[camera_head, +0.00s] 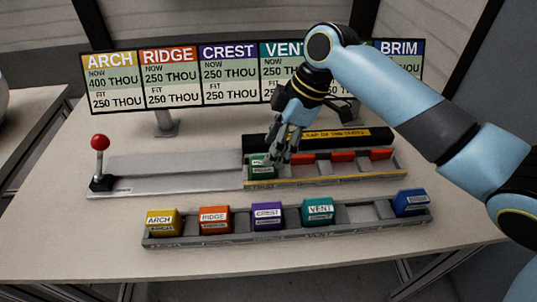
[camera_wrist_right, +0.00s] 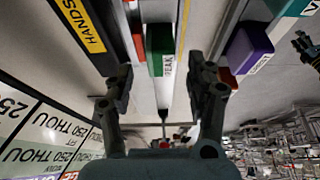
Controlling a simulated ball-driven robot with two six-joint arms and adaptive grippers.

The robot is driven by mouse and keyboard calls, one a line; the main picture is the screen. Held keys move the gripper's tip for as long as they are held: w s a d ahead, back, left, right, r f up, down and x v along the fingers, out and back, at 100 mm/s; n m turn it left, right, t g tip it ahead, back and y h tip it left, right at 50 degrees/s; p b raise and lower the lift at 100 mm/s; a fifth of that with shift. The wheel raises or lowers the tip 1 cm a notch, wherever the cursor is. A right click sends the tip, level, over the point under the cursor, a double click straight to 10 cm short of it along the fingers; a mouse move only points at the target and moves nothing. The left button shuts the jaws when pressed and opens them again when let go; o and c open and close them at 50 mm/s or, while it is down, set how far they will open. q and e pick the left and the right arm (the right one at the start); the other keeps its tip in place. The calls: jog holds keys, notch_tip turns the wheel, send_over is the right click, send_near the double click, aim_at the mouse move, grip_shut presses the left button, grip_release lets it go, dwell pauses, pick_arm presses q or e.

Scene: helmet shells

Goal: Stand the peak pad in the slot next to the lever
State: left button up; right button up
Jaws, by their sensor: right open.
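The green peak pad (camera_head: 262,166) stands upright at the left end of the rear slotted fixture (camera_head: 330,178), in the slot nearest the lever. It also shows in the wrist view (camera_wrist_right: 160,48), with its PEAK label on one side. The lever (camera_head: 100,160) has a red ball knob and a black base, left of the fixture. My right gripper (camera_head: 280,159) is open just above and behind the pad. In the wrist view its fingers (camera_wrist_right: 160,82) are spread wide, with the pad beyond them and no finger visibly gripping it.
A front rack (camera_head: 375,232) holds yellow ARCH (camera_head: 162,222), orange RIDGE (camera_head: 214,219), purple CREST (camera_head: 267,216), teal VENT (camera_head: 318,210) and blue BRIM (camera_head: 411,202) pads, with an empty slot before BRIM. Red blocks (camera_head: 343,156) line the fixture's back. A sign board (camera_head: 230,75) stands behind.

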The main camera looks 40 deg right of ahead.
jog(key=v, duration=0.8)
